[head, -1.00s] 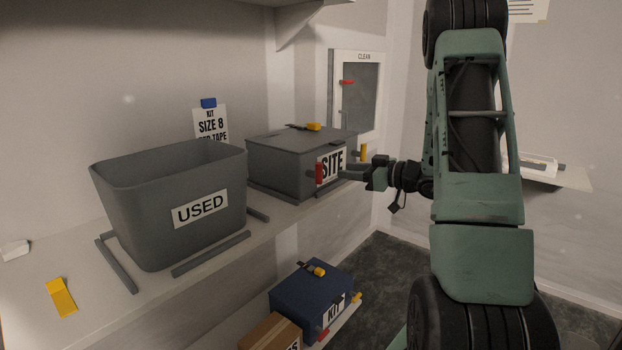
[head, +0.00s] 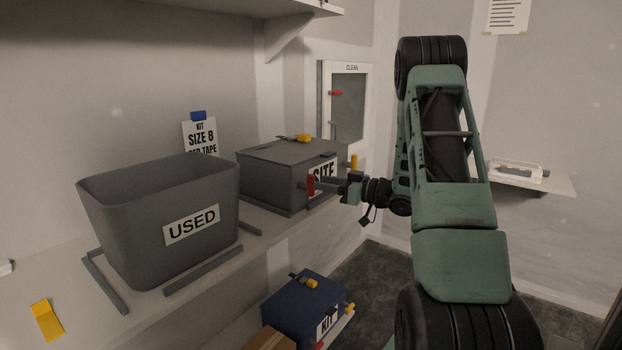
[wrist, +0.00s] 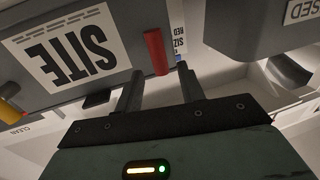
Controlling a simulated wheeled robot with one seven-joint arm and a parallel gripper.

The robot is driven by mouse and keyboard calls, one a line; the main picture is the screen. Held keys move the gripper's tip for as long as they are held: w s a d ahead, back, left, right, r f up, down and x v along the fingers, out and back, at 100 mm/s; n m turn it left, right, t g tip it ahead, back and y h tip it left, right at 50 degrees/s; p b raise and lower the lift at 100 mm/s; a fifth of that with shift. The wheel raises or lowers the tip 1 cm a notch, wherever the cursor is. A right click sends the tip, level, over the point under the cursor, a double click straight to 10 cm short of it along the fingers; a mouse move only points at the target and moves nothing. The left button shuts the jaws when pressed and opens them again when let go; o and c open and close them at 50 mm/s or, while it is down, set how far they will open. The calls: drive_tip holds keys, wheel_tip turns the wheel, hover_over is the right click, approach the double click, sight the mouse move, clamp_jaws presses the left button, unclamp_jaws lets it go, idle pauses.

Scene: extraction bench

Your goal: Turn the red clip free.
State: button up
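The red clip (head: 311,184) stands upright at the front left corner of the grey SITE box (head: 262,181). In the wrist view the red clip (wrist: 155,50) hangs beside the SITE label. My gripper (head: 321,182) is close to the clip on its right in the head view. In the wrist view my gripper (wrist: 159,70) is open, with the clip's near end in line with the gap between the two fingers. I see no finger closed on the clip; whether a finger touches it I cannot tell.
A grey USED bin (head: 150,230) stands left of the box on the shelf (head: 215,285). Yellow clips sit on the box's lid (head: 302,138) and right side (head: 354,162). A blue KIT box (head: 300,305) is below. A CLEAN cabinet (head: 348,105) is behind.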

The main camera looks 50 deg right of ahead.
sight(311, 195)
drive_tip(key=shift+p+x, duration=0.35)
drive_tip(key=shift+x, duration=2.2)
clamp_jaws()
